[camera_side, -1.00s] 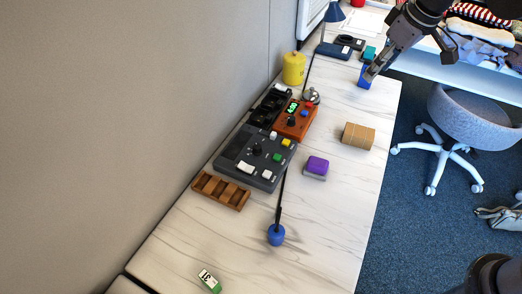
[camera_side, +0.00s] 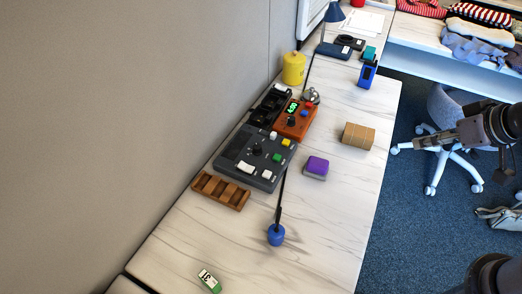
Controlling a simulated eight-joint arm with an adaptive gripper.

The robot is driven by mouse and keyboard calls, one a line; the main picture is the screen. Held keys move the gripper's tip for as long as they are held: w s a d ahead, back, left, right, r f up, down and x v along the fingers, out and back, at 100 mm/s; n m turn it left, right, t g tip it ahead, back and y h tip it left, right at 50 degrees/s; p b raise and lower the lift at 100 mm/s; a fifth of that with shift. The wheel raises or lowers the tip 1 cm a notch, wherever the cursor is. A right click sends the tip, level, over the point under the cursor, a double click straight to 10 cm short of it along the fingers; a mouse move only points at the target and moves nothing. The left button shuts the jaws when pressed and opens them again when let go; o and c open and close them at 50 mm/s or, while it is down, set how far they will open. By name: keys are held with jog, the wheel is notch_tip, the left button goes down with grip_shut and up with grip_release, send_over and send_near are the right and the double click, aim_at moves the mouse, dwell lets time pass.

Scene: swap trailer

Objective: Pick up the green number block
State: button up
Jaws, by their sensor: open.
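The green number block (camera_side: 210,281) lies near the front left end of the white marble-look table (camera_side: 325,215). It has a white face with dark digits that look like 31. My gripper (camera_side: 417,143) is open and empty, over the floor side to the right of the table, with its fingers pointing left. It is far up and right of the green block and touches nothing that I can see.
A blue round-based stand with a dark stem (camera_side: 276,235) stands right of the block. The front right tabletop is clear.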

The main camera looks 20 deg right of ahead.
dwell(0.4)
jog(key=o, duration=0.4)
